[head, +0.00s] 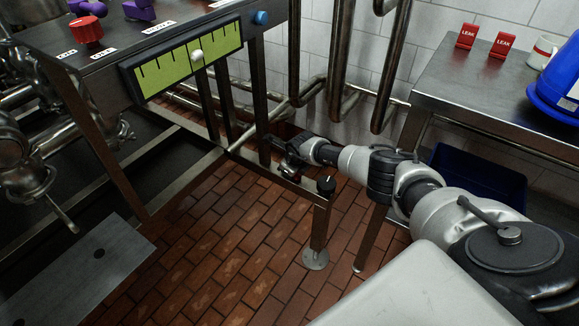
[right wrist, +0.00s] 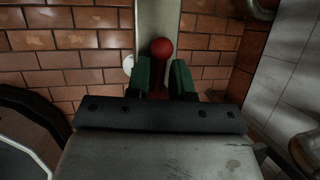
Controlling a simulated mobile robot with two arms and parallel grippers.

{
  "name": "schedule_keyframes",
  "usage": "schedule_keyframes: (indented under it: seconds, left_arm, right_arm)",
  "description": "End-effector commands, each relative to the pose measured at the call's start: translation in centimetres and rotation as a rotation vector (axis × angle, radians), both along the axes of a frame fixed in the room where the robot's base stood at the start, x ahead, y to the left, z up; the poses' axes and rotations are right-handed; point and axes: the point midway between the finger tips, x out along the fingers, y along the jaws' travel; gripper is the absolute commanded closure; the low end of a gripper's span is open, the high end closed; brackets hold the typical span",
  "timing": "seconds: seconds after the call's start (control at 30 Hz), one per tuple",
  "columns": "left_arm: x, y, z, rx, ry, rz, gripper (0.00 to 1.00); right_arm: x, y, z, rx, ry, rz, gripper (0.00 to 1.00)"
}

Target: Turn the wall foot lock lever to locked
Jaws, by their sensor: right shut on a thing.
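The red lever with a round red knob (right wrist: 161,48) is in the right wrist view, between the two green fingers of my right gripper (right wrist: 163,72). The fingers are shut on it below the knob, and the knob stands out past their tips. In the head view my right gripper (head: 284,162) is low by the frame's lower rail, close to the wall. The lever cannot be made out there. My left gripper is not in view.
A steel table (head: 490,100) with two red LEAK signs (head: 467,36) stands at right, with a blue bin (head: 480,180) under it. The panel frame's leg (head: 319,225) and rail are beside my right arm. Brick floor (head: 220,250) is open in front.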

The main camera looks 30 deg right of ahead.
Motion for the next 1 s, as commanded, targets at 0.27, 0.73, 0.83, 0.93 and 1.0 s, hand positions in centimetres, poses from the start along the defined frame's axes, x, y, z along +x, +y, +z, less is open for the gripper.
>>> schedule_keyframes:
  seconds: [0.27,0.73,0.83,0.93,1.0]
  left_arm:
    - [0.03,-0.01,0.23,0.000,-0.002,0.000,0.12]
    - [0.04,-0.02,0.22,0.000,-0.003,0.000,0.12]
    - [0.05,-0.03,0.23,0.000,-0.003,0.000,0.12]
    - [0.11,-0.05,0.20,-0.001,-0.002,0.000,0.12]
    - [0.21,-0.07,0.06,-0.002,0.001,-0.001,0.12]
  right_arm:
    - [0.16,-0.08,0.15,0.000,-0.004,-0.020,1.00]
    - [0.12,-0.09,0.12,0.000,-0.003,-0.020,0.62]
    - [0.10,-0.08,0.08,0.000,-0.002,-0.020,0.62]
    - [0.06,-0.08,0.16,0.000,-0.002,-0.019,0.62]
    - [-0.04,-0.07,0.47,-0.001,-0.002,-0.018,0.62]
